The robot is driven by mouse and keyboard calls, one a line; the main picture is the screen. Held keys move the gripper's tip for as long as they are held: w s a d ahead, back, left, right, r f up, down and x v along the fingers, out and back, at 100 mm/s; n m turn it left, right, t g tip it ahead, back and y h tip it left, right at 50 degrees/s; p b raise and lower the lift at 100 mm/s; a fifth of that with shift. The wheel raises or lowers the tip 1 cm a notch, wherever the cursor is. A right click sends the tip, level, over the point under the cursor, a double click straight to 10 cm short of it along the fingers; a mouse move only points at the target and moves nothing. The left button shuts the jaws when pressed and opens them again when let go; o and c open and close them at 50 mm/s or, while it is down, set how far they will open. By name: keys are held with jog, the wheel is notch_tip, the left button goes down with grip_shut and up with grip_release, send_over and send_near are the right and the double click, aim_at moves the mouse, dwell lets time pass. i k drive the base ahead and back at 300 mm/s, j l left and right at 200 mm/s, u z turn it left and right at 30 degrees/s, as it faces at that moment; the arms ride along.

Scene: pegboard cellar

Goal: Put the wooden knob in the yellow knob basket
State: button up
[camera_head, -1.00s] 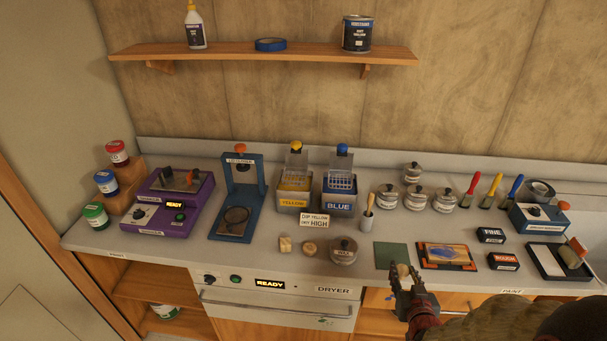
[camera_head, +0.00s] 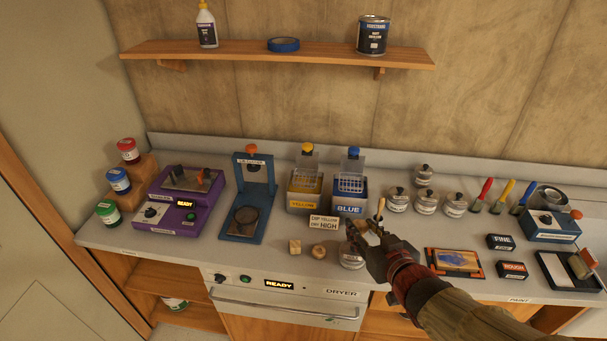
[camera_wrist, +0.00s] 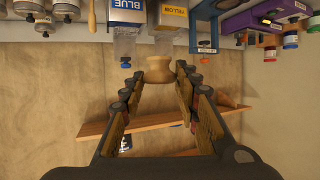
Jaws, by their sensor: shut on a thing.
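The wooden knob (camera_wrist: 159,69) is pale and rounded with a narrower waist. My gripper (camera_wrist: 158,80) is shut on it, between the fingertips in the wrist view. In the head view my gripper (camera_head: 359,229) is above the counter, to the right of the sign and in front of the blue tank; the knob is hard to make out there. The yellow knob basket (camera_head: 305,183) sits in the yellow-labelled tank at the back of the counter, with an orange-yellow ball on its upright. The gripper is right of and in front of it, apart from it.
The blue-labelled tank (camera_head: 350,197) stands right beside the yellow one. A small sign (camera_head: 324,222) stands in front of both. Several jars (camera_head: 426,203) stand right.

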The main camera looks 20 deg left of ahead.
aim_at(305, 180)
jog(key=i+j, duration=0.7)
